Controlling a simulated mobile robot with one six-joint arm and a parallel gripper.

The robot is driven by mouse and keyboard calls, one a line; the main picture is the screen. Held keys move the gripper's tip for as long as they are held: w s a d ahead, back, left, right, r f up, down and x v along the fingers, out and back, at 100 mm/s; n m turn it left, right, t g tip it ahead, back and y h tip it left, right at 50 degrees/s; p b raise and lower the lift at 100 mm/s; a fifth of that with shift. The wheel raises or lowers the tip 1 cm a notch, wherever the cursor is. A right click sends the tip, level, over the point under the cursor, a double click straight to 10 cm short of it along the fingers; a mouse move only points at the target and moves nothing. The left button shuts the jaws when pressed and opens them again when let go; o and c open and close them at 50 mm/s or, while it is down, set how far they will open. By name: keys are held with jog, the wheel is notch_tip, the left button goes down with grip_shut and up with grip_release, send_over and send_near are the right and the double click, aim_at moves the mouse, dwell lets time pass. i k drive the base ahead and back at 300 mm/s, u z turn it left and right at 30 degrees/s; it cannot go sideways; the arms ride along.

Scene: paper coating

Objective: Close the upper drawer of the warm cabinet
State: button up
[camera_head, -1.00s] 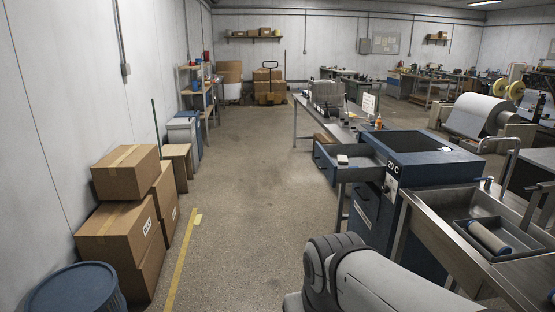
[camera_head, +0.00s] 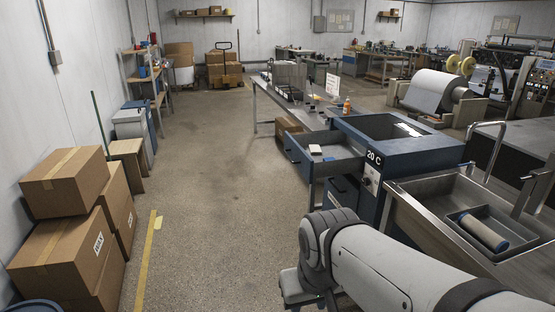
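The warm cabinet (camera_head: 400,146) is the blue unit right of centre, marked "20 C" beside a dial. Its upper drawer (camera_head: 300,161) is pulled out to the left, over the aisle, with its blue front facing the aisle. Small pale items lie inside the drawer. A lower blue front (camera_head: 341,196) shows beneath it, partly hidden by my arm. My arm reaches across the bottom right, with its end low near the bottom centre. I cannot make out the fingers of my gripper in this view.
A steel sink bench (camera_head: 440,215) with a roller in its basin adjoins the cabinet on the near side. A long worktable (camera_head: 262,92) stands beyond it. Stacked cardboard boxes (camera_head: 65,183) line the left wall. The floor aisle (camera_head: 220,200) between is clear.

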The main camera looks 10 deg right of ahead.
aim_at(349, 155)
jog(key=z, duration=0.4)
jog(key=i, duration=2)
jog(key=u, duration=0.75)
jog(key=k, duration=0.7)
jog(key=u, duration=0.2)
jog(key=i, duration=0.75)
